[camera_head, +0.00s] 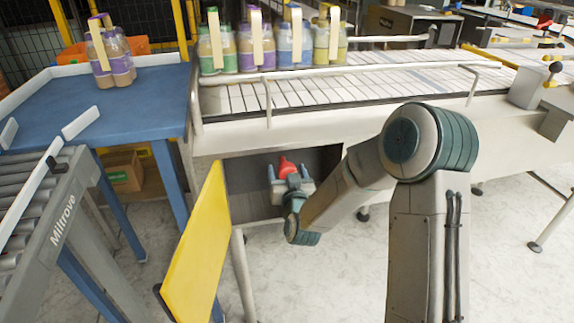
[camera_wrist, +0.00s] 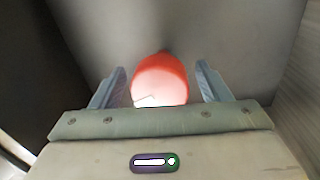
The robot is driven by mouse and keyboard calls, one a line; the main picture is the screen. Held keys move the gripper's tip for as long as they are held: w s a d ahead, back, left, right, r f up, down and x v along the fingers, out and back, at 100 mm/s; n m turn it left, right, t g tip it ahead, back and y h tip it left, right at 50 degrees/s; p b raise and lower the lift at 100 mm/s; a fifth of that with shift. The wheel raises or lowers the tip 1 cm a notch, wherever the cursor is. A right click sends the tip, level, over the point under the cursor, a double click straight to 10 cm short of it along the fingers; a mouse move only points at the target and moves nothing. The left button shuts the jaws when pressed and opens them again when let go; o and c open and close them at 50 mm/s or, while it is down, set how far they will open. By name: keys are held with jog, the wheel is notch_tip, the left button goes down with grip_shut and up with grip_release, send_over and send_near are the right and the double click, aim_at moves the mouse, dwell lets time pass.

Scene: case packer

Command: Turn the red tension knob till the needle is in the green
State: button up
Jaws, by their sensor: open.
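The red tension knob (camera_head: 286,166) is inside the open bay under the conveyor. It also shows in the wrist view (camera_wrist: 160,78), rounded and red, with a pale patch at its lower edge whose nature I cannot tell. My gripper (camera_wrist: 161,70) is open, with one blue-grey finger on each side of the knob. Gaps show between the fingers and the knob, so it is not gripped. In the head view my gripper (camera_head: 287,172) reaches into the bay in front of the knob. I cannot make out a needle or a green zone.
A yellow door (camera_head: 197,245) stands open left of the bay. The conveyor (camera_head: 350,88) with its rail runs above, carrying several bottle packs (camera_head: 245,48). A blue table (camera_head: 130,108) and a roller track (camera_head: 35,205) stand left. Grey walls enclose the knob closely.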

jog(key=c, duration=1)
jog(key=shift+o, duration=0.2)
jog(key=shift+f+m+b, duration=0.1)
jog(key=shift+m+b, duration=0.2)
jog(key=shift+b, duration=0.15)
jog(key=shift+f+m+b, duration=0.1)
jog(key=shift+m+b, duration=0.4)
jog(key=shift+b, duration=0.25)
jog(key=m+b, duration=0.2)
jog(key=b, duration=0.1)
jog(key=m+b, duration=0.3)
jog(key=shift+m, duration=0.3)
jog(key=shift+m+g+b, duration=0.4)
jog(key=shift+m+b, duration=0.85)
jog(key=shift+m, duration=0.15)
jog(key=shift+r, duration=0.2)
